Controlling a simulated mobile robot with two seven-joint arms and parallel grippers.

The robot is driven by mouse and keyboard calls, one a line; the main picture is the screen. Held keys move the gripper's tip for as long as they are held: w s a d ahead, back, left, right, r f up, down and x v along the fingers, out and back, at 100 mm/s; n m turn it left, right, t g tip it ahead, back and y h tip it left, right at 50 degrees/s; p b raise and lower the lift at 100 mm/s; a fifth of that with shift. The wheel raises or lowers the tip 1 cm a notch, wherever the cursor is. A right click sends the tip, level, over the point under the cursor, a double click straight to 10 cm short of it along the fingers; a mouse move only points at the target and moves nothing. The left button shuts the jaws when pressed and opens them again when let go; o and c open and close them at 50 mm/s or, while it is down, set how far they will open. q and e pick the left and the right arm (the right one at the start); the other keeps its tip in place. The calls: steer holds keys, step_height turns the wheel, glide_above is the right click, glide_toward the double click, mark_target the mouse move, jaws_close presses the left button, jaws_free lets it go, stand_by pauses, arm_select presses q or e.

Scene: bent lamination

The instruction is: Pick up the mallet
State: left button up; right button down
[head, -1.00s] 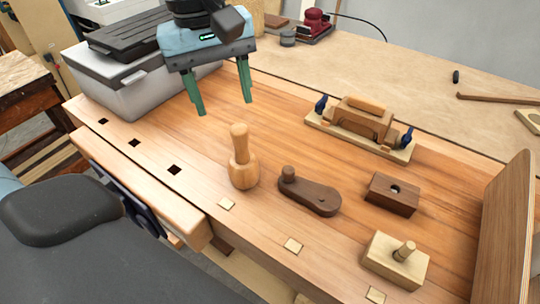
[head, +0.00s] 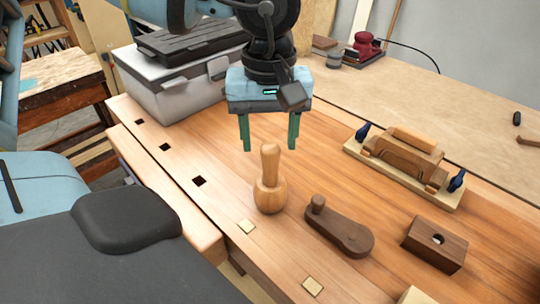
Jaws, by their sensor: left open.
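The wooden mallet (head: 270,186) stands upright on the workbench, its round head down and its handle pointing up. My left gripper (head: 269,147) hangs above and around the top of the handle in the picture, with its two green fingers spread apart. The handle's top shows between the fingertips, and I cannot tell whether the fingers are level with it or behind it. The gripper is open and holds nothing. My right gripper is not in view.
A dark wooden crank-shaped piece (head: 340,232) lies right of the mallet. A dark block with a hole (head: 435,244) and a clamped wooden form (head: 404,158) are further right. A grey toolbox (head: 173,92) stands at the back left. The workbench (head: 330,165) has square holes along its left edge.

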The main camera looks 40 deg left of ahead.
mark_target(270, 146)
arm_select(q)
step_height(270, 146, down, 4)
steer(key=shift+f, duration=0.15)
steer(key=shift+d, duration=0.1)
jaws_close()
stand_by(0.3)
